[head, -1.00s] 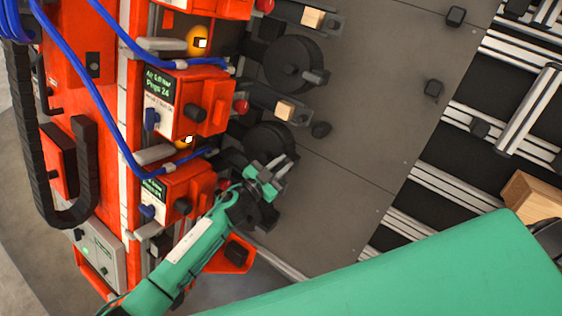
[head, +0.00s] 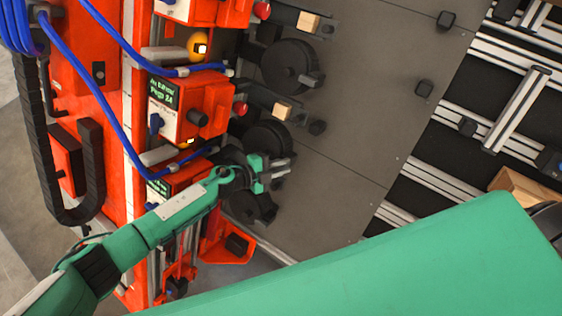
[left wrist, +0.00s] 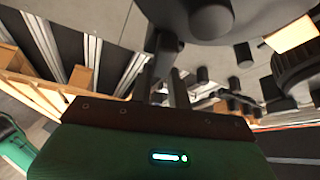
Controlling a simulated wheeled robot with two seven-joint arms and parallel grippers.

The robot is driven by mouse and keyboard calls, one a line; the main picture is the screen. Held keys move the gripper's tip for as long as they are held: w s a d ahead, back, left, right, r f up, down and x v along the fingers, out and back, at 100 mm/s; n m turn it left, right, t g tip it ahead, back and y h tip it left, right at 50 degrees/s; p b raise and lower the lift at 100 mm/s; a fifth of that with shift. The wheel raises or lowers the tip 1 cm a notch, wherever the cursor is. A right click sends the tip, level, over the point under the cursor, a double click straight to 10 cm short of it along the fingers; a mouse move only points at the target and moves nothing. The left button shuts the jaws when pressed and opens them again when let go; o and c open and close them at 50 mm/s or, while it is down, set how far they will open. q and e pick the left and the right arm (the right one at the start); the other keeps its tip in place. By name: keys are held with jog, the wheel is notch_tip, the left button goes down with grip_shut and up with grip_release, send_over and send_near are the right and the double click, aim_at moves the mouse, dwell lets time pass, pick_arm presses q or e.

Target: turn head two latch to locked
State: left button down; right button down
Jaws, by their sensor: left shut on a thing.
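My left gripper (head: 276,172) is shut beside a round black drum (head: 268,137), the second of the drums along the red machine. In the left wrist view its fingers (left wrist: 168,92) reach up around a dark lever (left wrist: 163,52) that comes from under a large round body (left wrist: 225,12). I take this lever to be the latch; its tip is mostly hidden by the fingers in the head view. A drum (head: 290,66) above has a similar black lever (head: 313,79), pointing right and slightly down. My right gripper is not in view.
Red head boxes (head: 190,105) with displays and blue knobs stand left of the drums. Blue cables (head: 85,95) hang across them. A lower black drum (head: 249,204) sits just under the gripper. The grey plate (head: 350,120) to the right is mostly bare.

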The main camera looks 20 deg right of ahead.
pick_arm(q)
jog(key=m+y+p, duration=0.1)
jog(key=m, duration=0.1)
jog(key=shift+m+g, duration=0.4)
jog(key=shift+f+m+p, duration=0.2)
jog(key=shift+m+p, duration=0.1)
jog(key=shift+m, duration=0.1)
jog(key=shift+s, duration=0.1)
jog(key=c, duration=1.3)
grip_release()
jog(key=shift+a, duration=0.15)
jog(key=shift+r+b+v, duration=0.15)
jog(key=shift+b+v, duration=0.6)
jog(key=shift+v, duration=2.65)
jog(key=shift+r+b+v, duration=0.15)
jog(key=shift+b+v, duration=0.55)
jog(key=shift+v, duration=2.7)
